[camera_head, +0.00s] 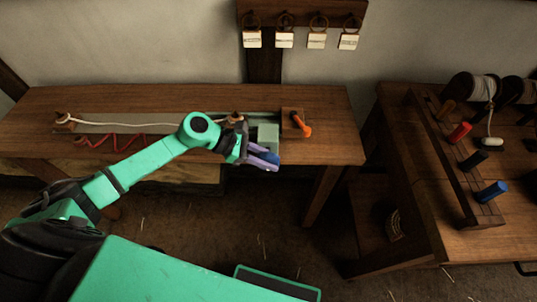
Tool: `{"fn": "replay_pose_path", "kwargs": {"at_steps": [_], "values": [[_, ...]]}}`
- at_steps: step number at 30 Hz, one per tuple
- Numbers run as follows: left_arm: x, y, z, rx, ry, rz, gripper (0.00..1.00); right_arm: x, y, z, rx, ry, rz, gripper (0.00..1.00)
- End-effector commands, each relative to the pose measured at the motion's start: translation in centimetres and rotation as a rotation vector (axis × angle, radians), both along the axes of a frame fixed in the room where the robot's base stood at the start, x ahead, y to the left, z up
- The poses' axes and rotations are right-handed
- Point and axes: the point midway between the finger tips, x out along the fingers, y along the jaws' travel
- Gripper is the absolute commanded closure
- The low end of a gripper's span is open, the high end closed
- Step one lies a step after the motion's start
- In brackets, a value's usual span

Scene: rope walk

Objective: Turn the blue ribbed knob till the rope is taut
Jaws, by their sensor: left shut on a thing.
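A white rope (135,123) runs along the left bench between a wooden post at the left end and a fitting (236,117) near the pale green block (267,133). It lies in a loose, gentle curve. My left gripper (264,160) is at the front edge of that bench, just below the green block. Its purple fingers are shut around the blue knob (270,157), of which only a small part shows between them. The ribs are too small to make out. My right gripper is not in view.
An orange-handled lever (302,125) stands right of the green block. A red zigzag cord (105,140) lies in front of the rope. The right bench (430,190) holds a rack of coloured handles and rope spools (484,88). Tags (284,40) hang on the wall.

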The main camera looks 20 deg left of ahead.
Motion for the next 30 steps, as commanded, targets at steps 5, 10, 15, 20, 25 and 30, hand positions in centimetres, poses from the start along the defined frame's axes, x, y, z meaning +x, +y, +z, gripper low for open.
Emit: {"fn": "replay_pose_path", "kwargs": {"at_steps": [5, 10, 15, 20, 25, 30], "values": [[0.2, -0.1, 0.7, 0.162, 0.032, -0.001, 1.00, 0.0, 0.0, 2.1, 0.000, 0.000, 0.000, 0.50], [0.3, -0.2, 0.5, 0.316, 0.073, -0.001, 1.00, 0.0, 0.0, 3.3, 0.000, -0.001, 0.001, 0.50], [0.3, -0.3, 0.3, 0.472, 0.112, 0.000, 1.00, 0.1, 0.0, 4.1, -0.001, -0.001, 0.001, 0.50], [0.4, -0.4, 0.0, 0.619, 0.149, 0.001, 1.00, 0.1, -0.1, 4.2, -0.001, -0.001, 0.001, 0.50], [0.4, -0.4, -0.4, 0.775, 0.189, 0.003, 1.00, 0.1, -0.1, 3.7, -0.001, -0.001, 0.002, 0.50], [0.4, -0.4, -0.7, 0.933, 0.229, 0.004, 1.00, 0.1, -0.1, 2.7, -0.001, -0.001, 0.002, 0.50]]}}
